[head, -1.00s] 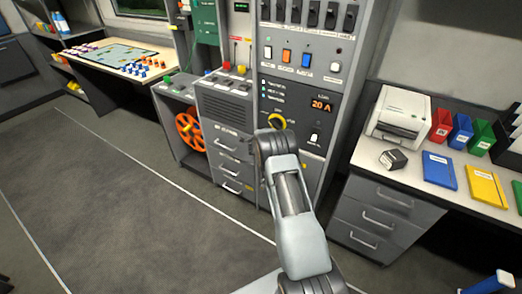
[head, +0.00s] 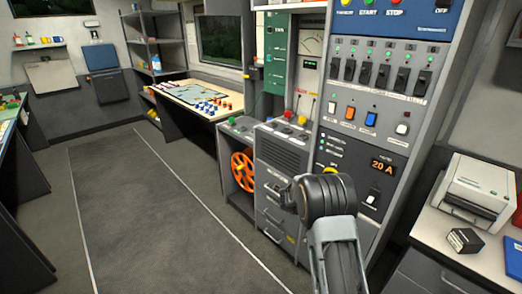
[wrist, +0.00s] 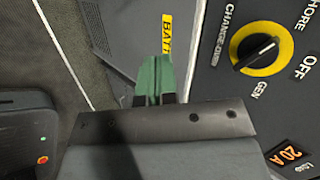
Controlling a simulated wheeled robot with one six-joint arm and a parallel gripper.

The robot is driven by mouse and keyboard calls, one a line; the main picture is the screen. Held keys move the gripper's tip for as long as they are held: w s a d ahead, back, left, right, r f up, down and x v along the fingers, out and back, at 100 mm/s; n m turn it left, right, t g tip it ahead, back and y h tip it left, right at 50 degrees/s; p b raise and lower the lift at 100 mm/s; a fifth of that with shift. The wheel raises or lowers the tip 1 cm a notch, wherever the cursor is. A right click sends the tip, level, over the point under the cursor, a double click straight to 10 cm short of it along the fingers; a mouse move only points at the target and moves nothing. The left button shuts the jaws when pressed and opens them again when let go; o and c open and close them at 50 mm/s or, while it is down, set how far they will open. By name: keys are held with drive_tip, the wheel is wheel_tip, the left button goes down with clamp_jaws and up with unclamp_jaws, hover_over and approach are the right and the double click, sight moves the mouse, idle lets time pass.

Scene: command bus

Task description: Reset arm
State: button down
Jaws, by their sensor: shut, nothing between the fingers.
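My arm stands in front of the tall switch panel (head: 380,120) in the head view. Its fingers cannot be made out clearly there. In the wrist view my gripper (wrist: 155,75) shows its green fingers pressed together, with nothing between them. The fingers point toward a grey surface with a yellow label (wrist: 168,32). To their right is the black change-over knob (wrist: 256,53) on its yellow ring, apart from the fingers. In the head view my arm hides most of that knob.
A display (head: 382,165) reads 20 A. A low grey cabinet (head: 283,160) and an orange reel (head: 243,171) stand left of my arm. A printer (head: 478,190) and a small dark box (head: 465,240) sit on the right counter. The floor (head: 150,210) at left is clear.

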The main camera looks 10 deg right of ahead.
drive_tip(key=a+f+n+y, duration=0.2)
drive_tip(key=a+n+y, duration=0.2)
drive_tip(key=a+n, duration=0.1)
drive_tip(key=s+a+r+n+g+y+p, duration=0.1)
drive_tip(key=s+a+r+n+y+p, duration=0.1)
drive_tip(key=s+a+r+n+y, duration=0.5)
drive_tip(key=s+a+r+n+g+h+p, duration=0.1)
drive_tip(key=s+r+n+h+p, duration=0.1)
drive_tip(key=s+r+n, duration=0.5)
drive_tip(key=s+a+r+n+g+h+p, duration=0.1)
drive_tip(key=s+r+n+h+p, duration=0.1)
drive_tip(key=s+r+n, duration=0.5)
drive_tip(key=s+r, duration=0.2)
drive_tip(key=s, duration=0.4)
drive_tip(key=s+r, duration=0.3)
drive_tip(key=s, duration=0.3)
drive_tip(key=shift+s+r+n+p, duration=0.3)
drive_tip(key=shift+n+p, duration=0.05)
drive_tip(key=shift+n, duration=0.05)
drive_tip(key=c, duration=1.8)
unclamp_jaws()
drive_tip(key=shift+c, duration=0.2)
